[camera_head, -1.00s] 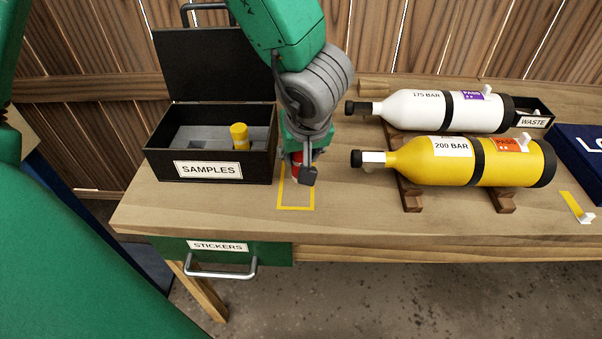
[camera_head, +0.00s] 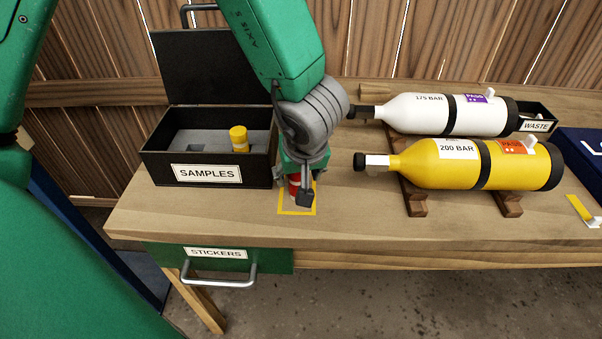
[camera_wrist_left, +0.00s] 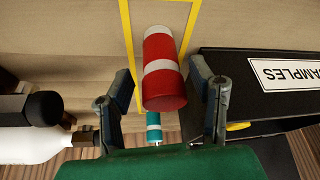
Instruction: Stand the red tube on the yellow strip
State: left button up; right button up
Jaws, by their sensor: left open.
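The red tube (camera_head: 294,187) has white bands and is mostly hidden by my left gripper (camera_head: 302,191) in the head view. In the left wrist view the red tube (camera_wrist_left: 164,75) looks upright, its red end toward the camera, between the fingers of my open left gripper (camera_wrist_left: 165,104). Gaps show beside the tube. The yellow strip (camera_head: 297,213) is a rectangular outline on the table, and the tube is within it. The strip also shows in the left wrist view (camera_wrist_left: 188,32). Exact base contact is hard to see. My right gripper is not in view.
A black SAMPLES case (camera_head: 207,174) with a yellow-capped tube (camera_head: 239,139) stands close left. A white bottle (camera_head: 425,115) and a yellow bottle (camera_head: 430,163) lie on wooden rests to the right. A teal tube (camera_wrist_left: 153,128) shows beyond the red one. The table's front is clear.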

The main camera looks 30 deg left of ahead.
pick_arm(q)
jog(key=shift+a+r, duration=0.1)
jog(key=shift+r, duration=0.1)
jog(key=p+v, duration=0.5)
jog(key=v, duration=0.6)
jog(key=shift+r, duration=0.35)
jog(key=shift+a, duration=0.1)
